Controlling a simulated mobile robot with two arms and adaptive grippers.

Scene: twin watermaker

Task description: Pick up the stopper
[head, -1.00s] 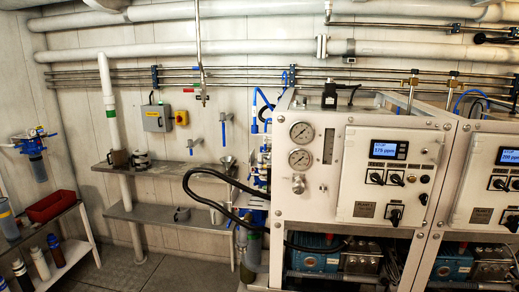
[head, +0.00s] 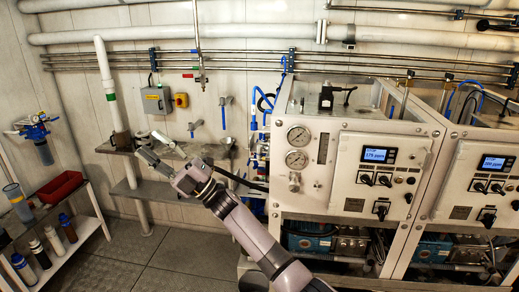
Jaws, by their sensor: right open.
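I cannot make out the stopper for certain; it is too small to tell or hidden. My right gripper (head: 147,147) reaches in from the lower right and is open over the upper wall shelf (head: 103,148). A dark metal cup (head: 121,141) stands on that shelf, just left of the fingers. I cannot tell whether the fingers touch anything. My left gripper is not in view.
A lower shelf (head: 126,189) runs beneath the upper one. A rack with a red bin (head: 59,187) and several bottles stands at left. The white watermaker cabinet (head: 337,214) is right of my arm. Floor (head: 110,262) between them is clear.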

